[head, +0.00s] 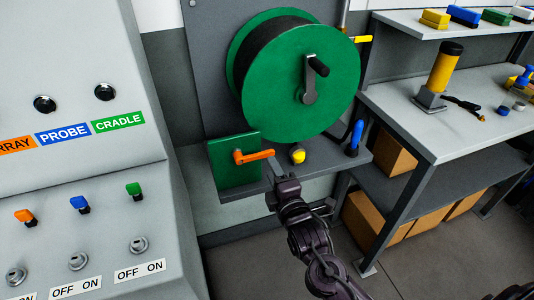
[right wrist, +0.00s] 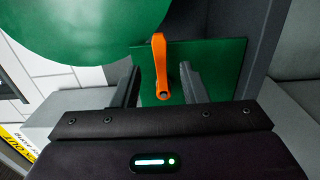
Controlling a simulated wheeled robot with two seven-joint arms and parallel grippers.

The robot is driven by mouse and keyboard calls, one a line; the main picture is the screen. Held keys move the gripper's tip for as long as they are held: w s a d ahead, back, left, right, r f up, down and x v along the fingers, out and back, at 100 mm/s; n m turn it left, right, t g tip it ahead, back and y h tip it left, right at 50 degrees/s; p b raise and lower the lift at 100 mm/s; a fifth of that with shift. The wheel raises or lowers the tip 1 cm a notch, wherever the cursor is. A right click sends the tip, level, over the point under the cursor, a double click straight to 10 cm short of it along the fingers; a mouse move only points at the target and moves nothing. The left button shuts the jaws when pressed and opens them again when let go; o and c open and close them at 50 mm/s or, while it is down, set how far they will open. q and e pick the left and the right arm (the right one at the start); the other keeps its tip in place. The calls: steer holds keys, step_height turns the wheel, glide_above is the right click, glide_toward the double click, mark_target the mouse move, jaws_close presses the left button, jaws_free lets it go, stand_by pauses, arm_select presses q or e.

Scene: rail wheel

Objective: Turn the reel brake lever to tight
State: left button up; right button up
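The orange brake lever (head: 254,156) is on a green plate (head: 222,172) below the green reel (head: 322,92). In the head view it lies nearly level, its free end pointing right. In the right wrist view the lever (right wrist: 160,62) stands between two spread fingers, with a visible gap on each side; the green plate (right wrist: 217,62) is behind it. My right gripper (head: 271,168) is open near the lever's free end, and it also shows in the right wrist view (right wrist: 159,80). Markings for tight are not visible. My left gripper is not in view.
A yellow knob (head: 298,155) and a blue handle (head: 356,135) are right of the lever. The reel's crank (head: 311,80) is above. A grey control console (head: 75,190) fills the left side. A workbench (head: 440,130) with cardboard boxes below stands right.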

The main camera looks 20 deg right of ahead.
mark_target(265, 157)
steer(key=w, duration=0.2)
steer(key=w+p, duration=0.1)
steer(key=w, duration=0.4)
steer(key=shift+a, duration=0.25)
steer(key=shift+c, duration=0.2)
jaws_close()
